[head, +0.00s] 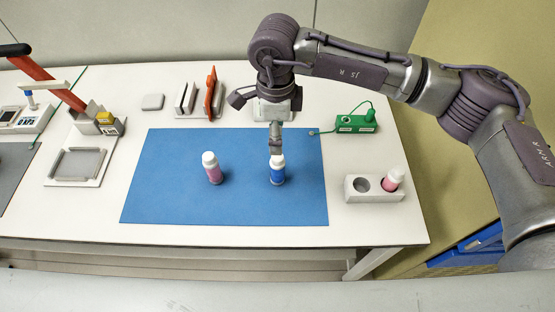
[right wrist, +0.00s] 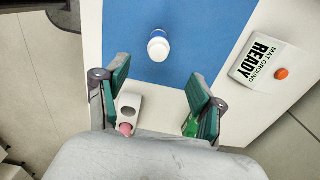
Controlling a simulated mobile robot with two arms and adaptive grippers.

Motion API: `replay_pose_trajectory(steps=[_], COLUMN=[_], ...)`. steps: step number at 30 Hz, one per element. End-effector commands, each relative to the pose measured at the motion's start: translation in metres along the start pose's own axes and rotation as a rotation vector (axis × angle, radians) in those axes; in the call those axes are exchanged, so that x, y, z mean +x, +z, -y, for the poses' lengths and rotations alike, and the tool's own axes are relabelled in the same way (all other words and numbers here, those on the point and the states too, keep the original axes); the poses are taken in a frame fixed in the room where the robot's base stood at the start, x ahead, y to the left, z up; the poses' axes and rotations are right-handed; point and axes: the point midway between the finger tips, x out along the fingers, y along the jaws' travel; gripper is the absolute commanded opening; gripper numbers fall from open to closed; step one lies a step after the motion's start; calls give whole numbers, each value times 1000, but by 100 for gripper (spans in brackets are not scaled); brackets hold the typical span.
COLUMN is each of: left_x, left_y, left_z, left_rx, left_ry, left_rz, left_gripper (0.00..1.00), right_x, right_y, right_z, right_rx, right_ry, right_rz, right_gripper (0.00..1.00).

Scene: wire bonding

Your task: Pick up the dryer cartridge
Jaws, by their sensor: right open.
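Several small white-capped cartridges are in the head view; I read no label naming the dryer one. A blue-banded cartridge (head: 277,170) stands upright at the right of the blue mat. A pink one (head: 212,168) stands upright to its left. Another pink one (head: 392,178) sits in the right hole of a white holder. My right gripper (head: 276,150) points down over the blue-banded cartridge. The right wrist view shows it open (right wrist: 154,98), with a white-capped cartridge (right wrist: 158,47) beyond the fingertips, not between them. My left gripper is out of view.
The holder (head: 360,196) has an empty left hole. A green box (head: 356,124) with a cord stands behind it. A rack with orange and grey pieces (head: 186,115) is behind the mat (head: 165,200). A tray fixture (head: 77,165) and an orange lever (head: 50,82) are at left.

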Motion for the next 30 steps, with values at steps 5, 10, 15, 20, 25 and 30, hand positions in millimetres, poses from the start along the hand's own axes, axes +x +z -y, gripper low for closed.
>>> replay_pose_trajectory(steps=[5,10,15,20,25,30], left_x=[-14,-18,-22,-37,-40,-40], left_y=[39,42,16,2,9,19], left_z=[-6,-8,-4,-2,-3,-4], left_rx=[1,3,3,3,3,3], left_ry=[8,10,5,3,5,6], left_rz=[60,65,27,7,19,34], left_gripper=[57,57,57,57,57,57], right_x=[35,58,68,90,111,115], right_y=[0,0,0,-3,-2,-2], right_z=[-2,-1,-1,-2,-1,-1], right_rx=[2,1,1,2,1,0], right_ry=[6,4,5,7,4,3], right_rz=[0,3,3,1,4,4], right_gripper=[68,68,68,68,68,68])
